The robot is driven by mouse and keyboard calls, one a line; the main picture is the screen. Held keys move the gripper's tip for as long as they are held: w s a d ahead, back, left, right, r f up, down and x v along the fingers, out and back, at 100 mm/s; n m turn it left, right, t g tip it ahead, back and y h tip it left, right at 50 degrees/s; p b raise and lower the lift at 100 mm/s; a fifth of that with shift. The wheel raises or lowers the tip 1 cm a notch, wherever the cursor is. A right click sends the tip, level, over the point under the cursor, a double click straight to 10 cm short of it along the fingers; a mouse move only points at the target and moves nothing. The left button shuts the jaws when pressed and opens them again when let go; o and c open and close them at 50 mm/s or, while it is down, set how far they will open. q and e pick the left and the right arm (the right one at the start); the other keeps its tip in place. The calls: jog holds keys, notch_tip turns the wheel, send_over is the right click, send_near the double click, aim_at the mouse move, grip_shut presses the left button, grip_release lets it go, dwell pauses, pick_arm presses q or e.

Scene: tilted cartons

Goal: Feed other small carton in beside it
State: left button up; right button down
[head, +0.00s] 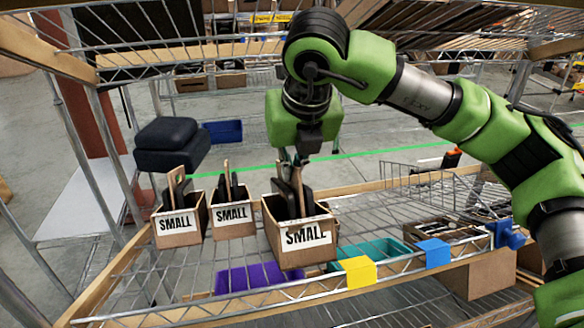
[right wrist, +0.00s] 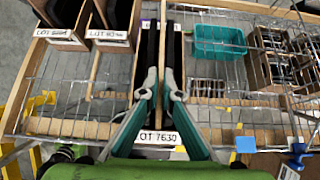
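Three open cartons labelled SMALL stand in a row above the wire shelf (head: 180,265) in the head view. The left carton (head: 176,240) and middle carton (head: 233,229) stand side by side on the wires. The right carton (head: 305,256) looks larger and nearer, slightly tilted, with a gap to the middle one. Whether its base touches the wires cannot be told. My right gripper (head: 292,158) points down into it from above, its fingers nearly together. In the right wrist view, the right gripper (right wrist: 162,45) shows a narrow gap and appears closed on the carton's thin upright part. My left gripper is out of view.
A purple bin (head: 260,278) and a teal tray (head: 375,252) show at or below the wires. A wire divider (head: 430,180) stands at right. Upper wire shelving hangs overhead.

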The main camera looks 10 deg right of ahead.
aim_at(295, 167)
jog(key=c, duration=2.2)
grip_release()
jog(key=shift+f, duration=0.1)
jog(key=shift+s+r, duration=0.15)
jog(key=shift+r, duration=0.25)
jog(key=v, duration=0.4)
jog(key=shift+s+r, duration=0.15)
jog(key=shift+r, duration=0.25)
jog(key=s, duration=1.2)
jog(key=shift+d+f, duration=0.1)
jog(key=shift+f, duration=0.15)
jog(key=shift+w, duration=0.1)
